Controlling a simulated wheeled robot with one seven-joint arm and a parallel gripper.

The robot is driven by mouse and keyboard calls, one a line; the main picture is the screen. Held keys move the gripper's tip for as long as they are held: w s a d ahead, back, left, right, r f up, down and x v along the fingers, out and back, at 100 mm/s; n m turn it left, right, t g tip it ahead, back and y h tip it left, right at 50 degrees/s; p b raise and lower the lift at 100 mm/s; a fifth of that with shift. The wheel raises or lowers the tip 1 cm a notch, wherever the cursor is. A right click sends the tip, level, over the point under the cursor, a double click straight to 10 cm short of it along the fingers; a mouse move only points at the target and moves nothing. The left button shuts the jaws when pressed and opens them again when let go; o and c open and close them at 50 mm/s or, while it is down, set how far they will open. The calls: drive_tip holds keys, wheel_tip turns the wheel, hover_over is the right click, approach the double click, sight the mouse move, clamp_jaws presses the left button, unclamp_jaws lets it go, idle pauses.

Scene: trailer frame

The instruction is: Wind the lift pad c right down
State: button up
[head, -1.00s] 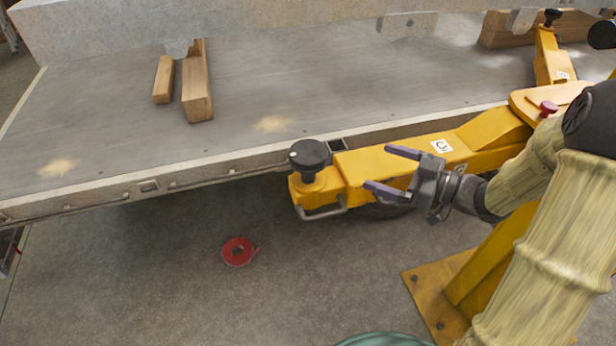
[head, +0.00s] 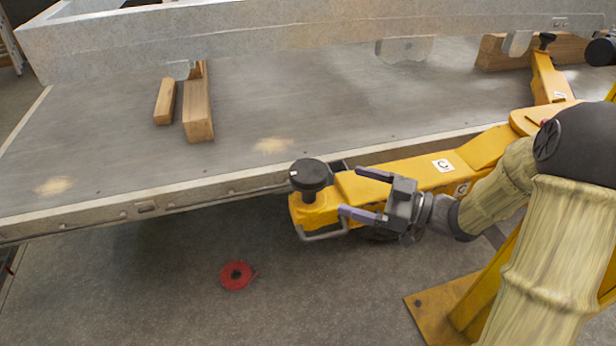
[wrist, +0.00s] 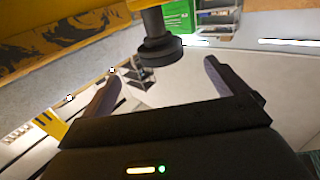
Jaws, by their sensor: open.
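The lift pad c (head: 310,175) is a black round pad on a short stem at the left end of a yellow lift arm (head: 415,178) marked with a C label. The pad is at about the height of the platform edge, well below the grey frame beam. My gripper (head: 350,192) is open and empty, just right of the pad, fingers pointing left toward it. In the wrist view the black pad (wrist: 160,48) appears ahead, near the upper middle between my open fingers (wrist: 158,78). The fingers do not appear to touch it.
A grey metal beam (head: 270,40) hangs over the platform (head: 300,110). Two wooden blocks (head: 198,110) lie on the platform. A wire handle (head: 322,234) sits below the arm's end.

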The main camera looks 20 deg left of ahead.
sight(308, 176)
drive_tip(key=a, duration=0.4)
drive_tip(key=w+a, duration=0.1)
drive_tip(key=a, duration=0.6)
drive_tip(key=shift+w+a+b, duration=0.3)
drive_tip(key=shift+w+b, duration=0.05)
drive_tip(key=shift+b, duration=0.05)
drive_tip(key=c, duration=1)
